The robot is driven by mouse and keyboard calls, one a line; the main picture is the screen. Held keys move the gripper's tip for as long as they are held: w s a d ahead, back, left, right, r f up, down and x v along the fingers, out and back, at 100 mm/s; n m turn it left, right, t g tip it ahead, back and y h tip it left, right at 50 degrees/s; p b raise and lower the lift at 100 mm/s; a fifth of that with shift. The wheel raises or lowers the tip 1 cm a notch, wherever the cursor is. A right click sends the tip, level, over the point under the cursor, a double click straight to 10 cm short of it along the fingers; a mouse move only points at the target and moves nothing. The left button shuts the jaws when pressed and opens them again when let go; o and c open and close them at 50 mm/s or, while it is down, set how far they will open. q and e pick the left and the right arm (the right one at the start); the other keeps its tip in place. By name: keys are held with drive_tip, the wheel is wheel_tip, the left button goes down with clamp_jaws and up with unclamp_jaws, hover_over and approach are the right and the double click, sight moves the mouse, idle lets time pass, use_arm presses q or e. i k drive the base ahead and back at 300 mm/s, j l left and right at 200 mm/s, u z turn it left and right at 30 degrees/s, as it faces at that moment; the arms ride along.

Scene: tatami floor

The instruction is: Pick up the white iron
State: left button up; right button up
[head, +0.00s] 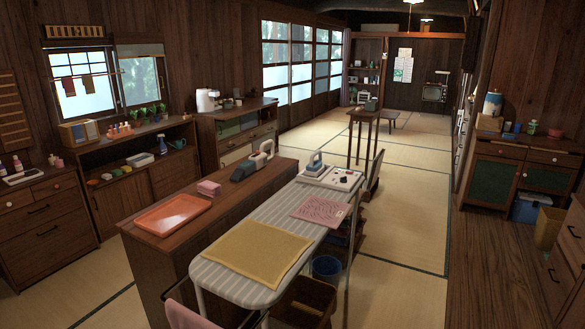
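A small pale iron with a blue-grey handle (316,163) stands at the far end of the striped ironing board (222,282). It is beside or on a white panel (345,179) with a dark knob; its exact contact is too small to tell. A larger dark grey appliance with a pale upper part (246,171) sits on the wooden counter to the left; I cannot tell what it is. Neither of my grippers is in the head view.
A yellow cloth (258,251) and a pink patterned cloth (320,212) lie on the board. The counter (150,255) beside it holds an orange tray (173,214) and a pink stack (209,188). A blue bin (327,268) stands below. Tatami floor (400,292) is open to the right.

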sight(316, 168)
drive_tip(key=i+l+u, duration=0.2)
drive_tip(key=u, duration=0.2)
drive_tip(key=i+l+u, duration=0.15)
drive_tip(key=u, duration=0.25)
drive_tip(key=i+l+u, duration=0.1)
drive_tip(key=l+u, duration=0.3)
drive_tip(key=i+l+u, duration=0.15)
drive_tip(key=l, duration=0.5)
drive_tip(key=i+l+u, duration=0.15)
drive_tip(key=l, duration=0.55)
drive_tip(key=i+l+u, duration=0.1)
drive_tip(key=l, duration=0.6)
drive_tip(key=l+u, duration=0.15)
drive_tip(key=l, duration=0.55)
drive_tip(key=i, duration=0.05)
